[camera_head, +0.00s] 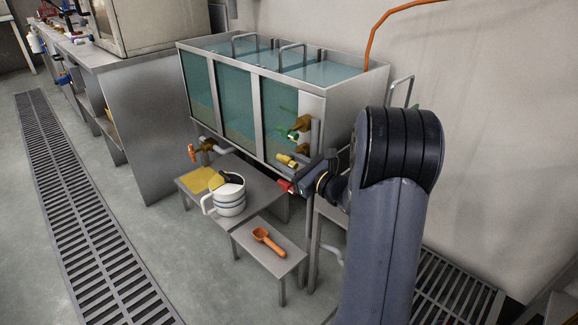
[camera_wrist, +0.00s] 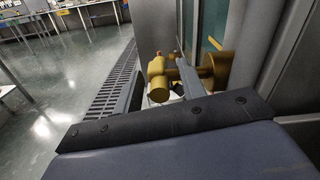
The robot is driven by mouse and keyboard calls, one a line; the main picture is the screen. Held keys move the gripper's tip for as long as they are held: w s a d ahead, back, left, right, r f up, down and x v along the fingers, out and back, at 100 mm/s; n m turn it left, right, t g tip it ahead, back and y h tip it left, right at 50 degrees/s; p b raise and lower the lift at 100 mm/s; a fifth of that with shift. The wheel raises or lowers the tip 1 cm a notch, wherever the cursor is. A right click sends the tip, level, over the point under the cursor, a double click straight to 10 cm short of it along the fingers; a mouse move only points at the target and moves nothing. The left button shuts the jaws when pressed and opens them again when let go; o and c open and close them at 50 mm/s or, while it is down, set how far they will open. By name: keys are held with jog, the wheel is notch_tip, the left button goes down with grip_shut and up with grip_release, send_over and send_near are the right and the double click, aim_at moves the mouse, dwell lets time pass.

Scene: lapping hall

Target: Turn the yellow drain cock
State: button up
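The yellow drain cock (camera_head: 286,160) sticks out low on the right end of the glass-fronted tank (camera_head: 255,78). In the wrist view its yellow handle (camera_wrist: 157,80) and brass body (camera_wrist: 212,70) are close ahead. My gripper (camera_head: 303,174) is right beside the cock, coming from the right. In the wrist view my gripper (camera_wrist: 160,68) looks open, a grey finger on each side of the yellow handle. A gap shows at the left finger; contact on the right cannot be told. The dark palm hides the lower part of that view.
A brass cock with a green handle (camera_head: 300,124) sits just above; one with an orange handle (camera_head: 194,152) is further left. A red piece (camera_head: 285,187) is beside my gripper. A white jug (camera_head: 229,198) and orange scoop (camera_head: 268,241) stand below. A floor grate (camera_head: 75,220) runs left.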

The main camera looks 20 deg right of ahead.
jog(key=shift+w+a, duration=0.15)
jog(key=shift+w, duration=0.2)
grip_shut()
